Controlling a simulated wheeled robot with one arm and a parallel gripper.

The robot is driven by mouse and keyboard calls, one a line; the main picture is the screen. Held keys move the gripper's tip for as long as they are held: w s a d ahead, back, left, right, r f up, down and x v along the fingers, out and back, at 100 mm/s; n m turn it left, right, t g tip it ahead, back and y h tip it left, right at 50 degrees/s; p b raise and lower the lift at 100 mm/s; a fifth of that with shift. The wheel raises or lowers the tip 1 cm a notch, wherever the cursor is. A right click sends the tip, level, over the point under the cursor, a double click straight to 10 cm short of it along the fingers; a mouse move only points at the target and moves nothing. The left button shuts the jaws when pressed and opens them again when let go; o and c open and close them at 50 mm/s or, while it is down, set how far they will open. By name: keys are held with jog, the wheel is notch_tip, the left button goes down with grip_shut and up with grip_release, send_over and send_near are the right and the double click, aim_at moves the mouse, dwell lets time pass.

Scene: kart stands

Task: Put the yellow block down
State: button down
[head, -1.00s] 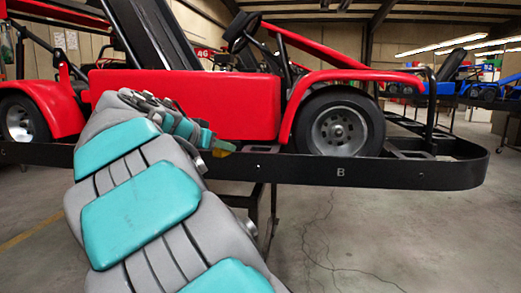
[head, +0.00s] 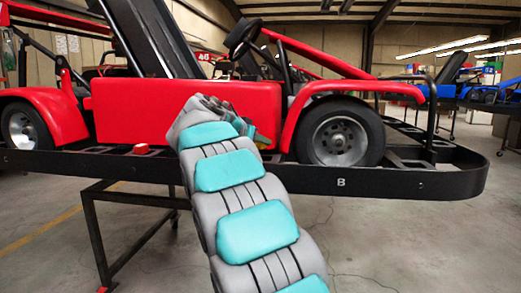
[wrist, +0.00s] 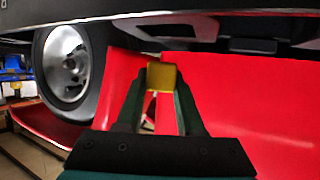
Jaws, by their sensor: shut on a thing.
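The yellow block (wrist: 162,76) is between the fingertips of my gripper (wrist: 161,82), which is shut on it, in the wrist view. Red kart bodywork is behind it in that view. In the head view my arm reaches forward to the kart's side, and its end (head: 247,132) is in front of the red side panel, close to the black rail. My own arm mostly hides the gripper there. I cannot tell whether the block touches anything below it.
The red kart (head: 130,105) sits on a stand with a black rail (head: 380,182) marked B. A small red block (head: 142,149) lies on the rail left of my arm. A kart wheel (head: 341,140) is to the right. Blue karts (head: 485,93) stand at the back right.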

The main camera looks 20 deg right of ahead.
jog(key=shift+w+d, duration=0.15)
jog(key=shift+f, duration=1.7)
jog(key=shift+f, duration=0.15)
jog(key=c, duration=0.5)
grip_release()
jog(key=shift+c, duration=0.2)
jog(key=b+v, duration=0.1)
jog(key=v, duration=1.1)
